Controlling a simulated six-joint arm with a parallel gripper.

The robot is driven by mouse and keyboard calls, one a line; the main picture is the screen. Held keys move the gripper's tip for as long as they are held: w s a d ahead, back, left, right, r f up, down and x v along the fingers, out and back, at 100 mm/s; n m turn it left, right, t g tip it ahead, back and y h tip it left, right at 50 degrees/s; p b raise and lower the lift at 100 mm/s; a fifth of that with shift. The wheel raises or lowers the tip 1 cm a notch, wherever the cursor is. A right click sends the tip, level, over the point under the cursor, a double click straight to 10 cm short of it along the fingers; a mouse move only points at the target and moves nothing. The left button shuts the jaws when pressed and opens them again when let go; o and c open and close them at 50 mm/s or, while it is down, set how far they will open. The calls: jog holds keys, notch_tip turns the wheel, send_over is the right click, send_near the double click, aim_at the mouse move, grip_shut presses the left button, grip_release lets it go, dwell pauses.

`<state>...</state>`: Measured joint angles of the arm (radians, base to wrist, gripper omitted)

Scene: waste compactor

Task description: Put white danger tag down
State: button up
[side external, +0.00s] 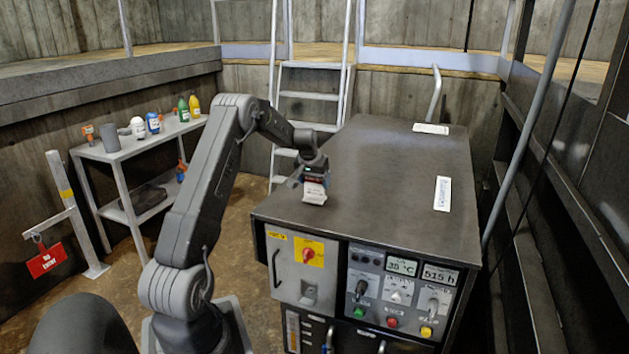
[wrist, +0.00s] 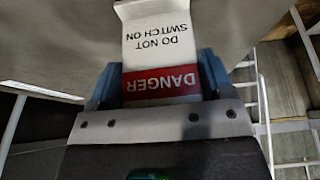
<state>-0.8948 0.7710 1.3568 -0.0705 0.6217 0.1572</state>
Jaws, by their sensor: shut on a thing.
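The white danger tag (wrist: 160,45) has a red band reading DANGER and the words DO NOT SWITCH ON, upside down in the wrist view. My gripper (wrist: 160,85) is shut on its red end, with a blue finger on each side. In the side view the tag (side external: 314,192) hangs below my gripper (side external: 314,177), near the left edge of the compactor cabinet's top (side external: 375,180). I cannot tell whether the tag touches the top.
White labels lie on the cabinet top at the right (side external: 442,194) and back (side external: 431,129). The middle of the top is clear. The front carries a red switch (side external: 308,254) and control panel (side external: 401,290). A shelf with bottles (side external: 140,150) and a red tag on a post (side external: 47,260) stand left.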

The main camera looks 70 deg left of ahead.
jog(key=shift+f, duration=0.2)
jog(key=o, duration=0.9)
jog(key=v, duration=1.2)
jog(key=w+d+r+m, duration=0.1)
jog(key=d+r+m, duration=0.4)
jog(key=d, duration=1.2)
jog(key=s+d+r+t+h, duration=0.1)
jog(key=s+d, duration=0.2)
jog(key=d, duration=0.4)
jog(key=s+d+r+m, duration=0.1)
jog(key=s+d+r, duration=0.15)
jog(key=d, duration=0.35)
jog(key=s+d+r+t+h, duration=0.1)
jog(key=s+d, duration=0.3)
jog(key=d, duration=0.3)
jog(key=s+d+f+m+h, duration=0.1)
jog(key=s+d+f+m, duration=0.2)
jog(key=s+d, duration=0.4)
jog(key=s+f, duration=0.1)
jog(key=s, duration=0.1)
jog(key=shift+s+d, duration=0.3)
jog(key=shift+d, duration=0.05)
